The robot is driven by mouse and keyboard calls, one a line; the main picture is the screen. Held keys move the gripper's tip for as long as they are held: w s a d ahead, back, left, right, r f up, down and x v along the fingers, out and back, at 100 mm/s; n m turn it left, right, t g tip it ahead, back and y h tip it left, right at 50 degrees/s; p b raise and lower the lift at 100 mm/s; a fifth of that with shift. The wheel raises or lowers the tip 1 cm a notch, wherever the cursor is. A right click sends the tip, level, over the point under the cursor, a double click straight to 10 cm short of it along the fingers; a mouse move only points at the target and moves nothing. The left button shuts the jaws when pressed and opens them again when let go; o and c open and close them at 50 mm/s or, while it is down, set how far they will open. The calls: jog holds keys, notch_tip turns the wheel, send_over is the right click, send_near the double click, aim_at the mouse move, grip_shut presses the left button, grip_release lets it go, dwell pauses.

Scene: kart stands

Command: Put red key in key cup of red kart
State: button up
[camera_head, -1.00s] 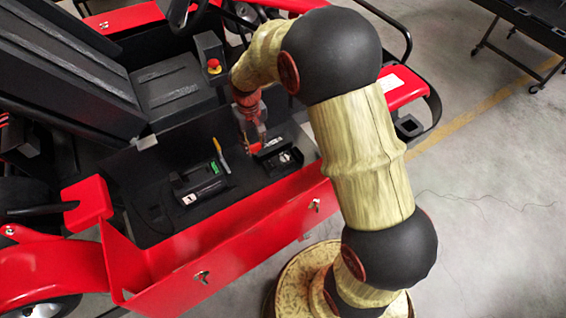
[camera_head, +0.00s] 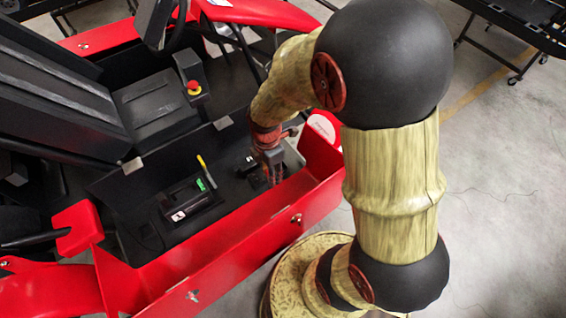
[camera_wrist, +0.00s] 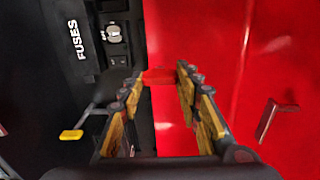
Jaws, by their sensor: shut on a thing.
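The red kart (camera_head: 240,228) stands in front of me with its side panel nearest. My gripper (camera_head: 270,180) points down over the right part of the black tray inside that panel. In the wrist view my gripper (camera_wrist: 158,95) is shut on the red key (camera_wrist: 158,76), which shows as a small red piece between the fingertips. In the head view the key is hidden. A black fitting with a round silver part (camera_wrist: 113,33) lies ahead and left of the fingertips, apart from them. I cannot tell whether it is the key cup.
A black panel (camera_wrist: 85,12) marked FUSES lies left of the fitting. A yellow-tipped lever (camera_wrist: 71,135) stands left of my fingers. The red side panel (camera_wrist: 220,50) is close on their right. A red stop button (camera_head: 193,87) sits behind the tray. Bare floor lies right.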

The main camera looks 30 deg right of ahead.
jog(key=w+d+f, duration=0.9)
jog(key=shift+w+d+f+b, duration=0.2)
jog(key=shift+d+b, duration=0.1)
jog(key=shift+b, duration=0.05)
jog(key=shift+w+d+f, duration=0.1)
jog(key=shift+f, duration=1.7)
jog(key=shift+f, duration=0.1)
jog(key=o, duration=0.6)
jog(key=shift+o, duration=0.6)
